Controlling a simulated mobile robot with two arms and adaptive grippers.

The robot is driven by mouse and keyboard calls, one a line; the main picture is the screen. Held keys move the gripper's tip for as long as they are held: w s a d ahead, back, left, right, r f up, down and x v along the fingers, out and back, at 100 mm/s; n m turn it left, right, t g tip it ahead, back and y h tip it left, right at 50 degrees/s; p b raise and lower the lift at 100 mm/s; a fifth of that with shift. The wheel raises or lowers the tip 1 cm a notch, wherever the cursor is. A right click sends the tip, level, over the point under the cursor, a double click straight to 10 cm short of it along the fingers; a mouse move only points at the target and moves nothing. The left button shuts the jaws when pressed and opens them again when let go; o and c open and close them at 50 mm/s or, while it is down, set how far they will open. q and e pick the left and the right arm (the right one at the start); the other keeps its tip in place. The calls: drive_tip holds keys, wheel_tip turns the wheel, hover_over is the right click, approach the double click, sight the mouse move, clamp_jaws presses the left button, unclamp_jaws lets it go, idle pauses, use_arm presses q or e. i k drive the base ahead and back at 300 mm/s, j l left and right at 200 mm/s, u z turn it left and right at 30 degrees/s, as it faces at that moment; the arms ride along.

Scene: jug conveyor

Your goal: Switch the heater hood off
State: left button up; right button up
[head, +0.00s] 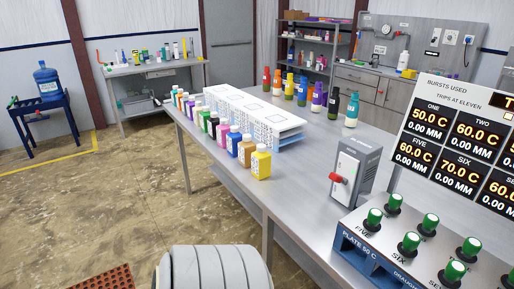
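A grey switch box (355,166) stands on the metal table, right of centre. Its front carries a red-tipped lever (337,178) that sticks out to the left; its lettering is too small to read. A long white, printed box-like unit (250,116) lies along the table to the left of the switch box. I cannot tell whether it is the heater hood. Neither of my grippers is in view; only a rounded grey part of mine shows at the bottom edge.
Colored bottles (261,162) line the table's left edge, and taller bottles (351,109) stand at the back. A blue-based panel with green knobs (410,243) is at front right, below a temperature display board (465,135). Bare tabletop lies left of the switch box.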

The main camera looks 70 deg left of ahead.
sight(333, 177)
drive_tip(key=u, duration=1.75)
